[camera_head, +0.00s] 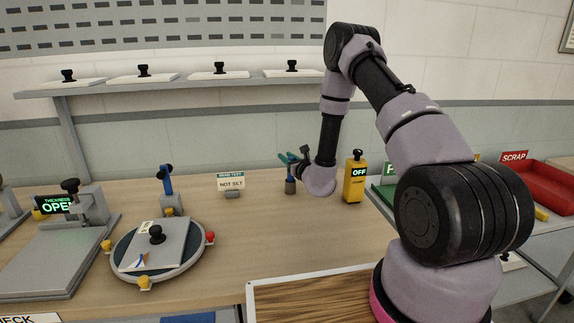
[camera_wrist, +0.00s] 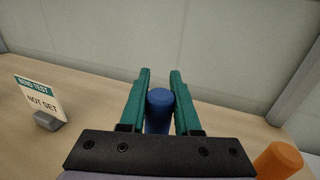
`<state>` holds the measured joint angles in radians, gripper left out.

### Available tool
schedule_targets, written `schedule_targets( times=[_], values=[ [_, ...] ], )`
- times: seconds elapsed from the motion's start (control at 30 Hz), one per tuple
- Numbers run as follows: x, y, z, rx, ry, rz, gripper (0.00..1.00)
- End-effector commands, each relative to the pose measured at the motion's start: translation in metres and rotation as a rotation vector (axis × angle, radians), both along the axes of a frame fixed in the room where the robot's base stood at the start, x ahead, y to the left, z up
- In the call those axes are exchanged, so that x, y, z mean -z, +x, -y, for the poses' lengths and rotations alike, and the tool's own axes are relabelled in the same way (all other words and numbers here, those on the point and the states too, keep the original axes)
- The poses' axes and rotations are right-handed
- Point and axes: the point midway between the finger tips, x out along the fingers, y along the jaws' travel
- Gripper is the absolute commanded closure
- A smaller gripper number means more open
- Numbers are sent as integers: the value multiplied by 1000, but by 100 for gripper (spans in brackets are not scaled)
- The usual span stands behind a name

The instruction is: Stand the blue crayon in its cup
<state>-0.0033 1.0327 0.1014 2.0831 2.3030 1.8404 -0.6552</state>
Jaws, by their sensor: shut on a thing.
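The blue crayon (camera_wrist: 159,110) is upright between the green fingers of my gripper (camera_wrist: 160,85) in the wrist view. The fingers are shut on it, one on each side. In the head view my gripper (camera_head: 290,159) is at the back of the bench, and the blue crayon (camera_head: 290,172) shows below the fingers. A small grey cup (camera_head: 290,187) stands directly under the crayon. The crayon's lower end meets or enters the cup; I cannot tell how deep. The cup is hidden in the wrist view.
A bend test sign (camera_head: 231,182) reading NOT SET stands to the left. A yellow box (camera_head: 355,178) showing OFF stands to the right. An orange rounded thing (camera_wrist: 278,160) is at the wrist view's lower right. A round fixture (camera_head: 185,268) is front left. The bench between is clear.

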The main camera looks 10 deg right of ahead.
Motion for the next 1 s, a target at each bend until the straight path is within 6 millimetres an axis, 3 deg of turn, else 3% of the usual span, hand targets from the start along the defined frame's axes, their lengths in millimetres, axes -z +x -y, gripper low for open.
schedule_targets(
  times=[0.13, 0.5, 0.53, 0.6, 1.0],
  values=[
    [22, 0, -1, -1, -1, -2, 100],
    [26, 0, 0, 0, -1, -1, 100],
    [26, 0, 0, 0, -1, -1, 61],
    [26, 0, 0, 0, -1, -1, 39],
    [23, -3, 1, 0, -1, -1, 39]
  ],
)
